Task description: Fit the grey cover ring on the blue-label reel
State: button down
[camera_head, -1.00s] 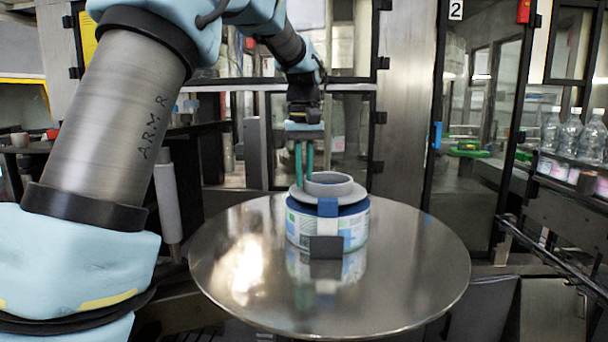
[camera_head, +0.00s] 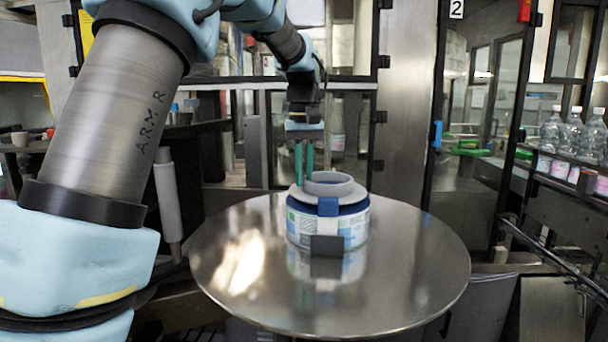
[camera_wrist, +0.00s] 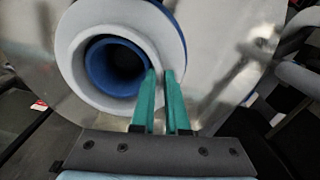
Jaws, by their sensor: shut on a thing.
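The blue-label reel (camera_head: 302,228) stands on the round steel table, with a blue core (camera_wrist: 108,66) and blue tabs on its side. The grey cover ring (camera_head: 345,190) lies over the top of the reel, around the core; in the wrist view its flat grey face (camera_wrist: 76,34) surrounds the blue core. My gripper (camera_head: 304,182) points down at the ring's back left, its green fingers close together. In the wrist view the fingertips (camera_wrist: 163,72) are shut on the ring's inner wall. Whether the ring is fully seated all round is hard to tell.
The round steel table (camera_head: 410,270) is bare around the reel. A dark grey block (camera_head: 326,246) stands at the reel's front. Clear bottles (camera_head: 571,130) stand on a line at the right. Glass doors and metal posts stand behind the table.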

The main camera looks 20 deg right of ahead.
jog(key=shift+f, duration=0.1)
jog(key=shift+f, duration=0.15)
jog(key=shift+d+r+p, duration=0.2)
jog(key=shift+r+p, duration=0.15)
jog(key=shift+p, duration=0.1)
jog(key=shift+f, duration=0.25)
dwell(0.3)
jog(key=shift+f, duration=0.15)
jog(key=shift+w+a+r+p, duration=0.2)
jog(key=shift+r+p, duration=0.1)
jog(key=shift+r, duration=0.1)
jog(key=shift+f, duration=0.15)
dwell(0.3)
